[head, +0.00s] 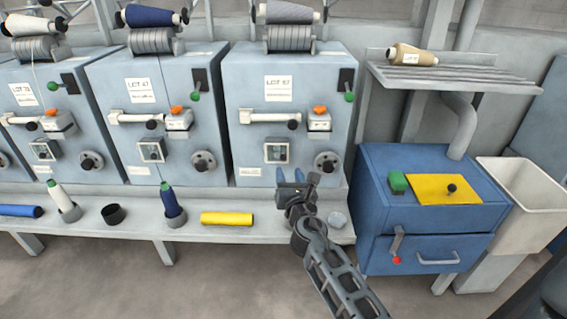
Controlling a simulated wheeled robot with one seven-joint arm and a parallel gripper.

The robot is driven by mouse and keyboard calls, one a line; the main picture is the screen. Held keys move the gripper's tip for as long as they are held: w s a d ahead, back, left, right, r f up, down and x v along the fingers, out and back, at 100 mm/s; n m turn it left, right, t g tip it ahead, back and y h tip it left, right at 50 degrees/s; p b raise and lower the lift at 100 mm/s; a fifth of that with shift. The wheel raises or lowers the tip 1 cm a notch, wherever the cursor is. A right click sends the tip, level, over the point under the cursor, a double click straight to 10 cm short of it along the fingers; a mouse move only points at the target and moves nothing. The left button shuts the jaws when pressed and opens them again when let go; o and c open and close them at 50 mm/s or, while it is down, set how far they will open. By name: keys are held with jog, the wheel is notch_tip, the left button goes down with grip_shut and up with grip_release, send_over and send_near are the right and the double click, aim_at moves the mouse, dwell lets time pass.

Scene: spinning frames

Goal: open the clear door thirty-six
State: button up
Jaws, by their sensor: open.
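Three small square windows with pale frames, which look like clear doors, sit low on the blue-grey spinning units: a right one (277,153), a middle one (151,150) and a left one (43,150). All look shut. The small plates beneath them, such as the right unit's plate (250,171), are too small to read, so I cannot tell which is thirty-six. My gripper (297,178) is open and empty, its fingers pointing up. In the picture it is just below and right of the right window, apart from it.
A round knob (327,162) is right of the right window. The ledge (110,233) below holds a yellow tube (227,218), bobbins and an empty dark cup (113,214). A blue cabinet (430,210) with a yellow top plate and a white bin (520,190) stand at right.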

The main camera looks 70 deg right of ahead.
aim_at(284, 159)
jog(key=x, duration=0.7)
grip_shut()
dwell(0.4)
